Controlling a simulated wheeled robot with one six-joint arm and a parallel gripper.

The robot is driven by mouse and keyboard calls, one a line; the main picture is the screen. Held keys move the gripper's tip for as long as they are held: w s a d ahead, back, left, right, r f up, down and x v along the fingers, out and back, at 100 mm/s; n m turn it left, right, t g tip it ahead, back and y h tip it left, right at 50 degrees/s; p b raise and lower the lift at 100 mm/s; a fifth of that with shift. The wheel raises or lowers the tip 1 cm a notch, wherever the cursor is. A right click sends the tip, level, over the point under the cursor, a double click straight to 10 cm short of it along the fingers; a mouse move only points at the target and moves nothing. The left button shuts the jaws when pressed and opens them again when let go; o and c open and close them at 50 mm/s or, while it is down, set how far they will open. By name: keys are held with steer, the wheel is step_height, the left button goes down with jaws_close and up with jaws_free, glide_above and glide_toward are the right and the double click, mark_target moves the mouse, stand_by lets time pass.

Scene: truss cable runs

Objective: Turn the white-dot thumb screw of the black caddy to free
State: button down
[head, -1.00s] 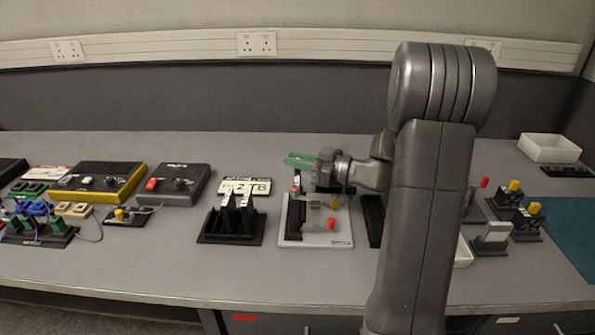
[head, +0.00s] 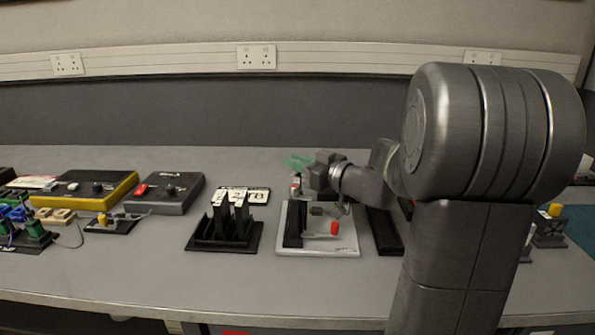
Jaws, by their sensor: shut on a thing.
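My gripper (head: 298,161) has green fingers and reaches left from my arm, over the back of a light grey plate (head: 345,246). A black upright block (head: 294,222) and a red knob (head: 334,228) are on that plate. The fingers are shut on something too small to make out. A small red and white piece (head: 296,186) shows just below them, above the black block; I cannot tell whether they touch. A black holder (head: 220,245) with upright white-topped pieces stands to the left. I cannot pick out a white-dot thumb screw or tell which black part is the caddy.
A black bar (head: 384,232) lies right of the plate. A grey box (head: 170,193) and a yellow-edged box (head: 95,187) stand farther left. A white label plate (head: 257,195) is behind the holder. The front bench strip is clear. My arm hides much of the right side.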

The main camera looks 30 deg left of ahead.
steer(key=c, duration=1.4)
jaws_free()
steer(key=shift+o, duration=0.2)
steer(key=s+d, duration=0.1)
steer(key=d, duration=1.2)
steer(key=shift+s+d, duration=0.4)
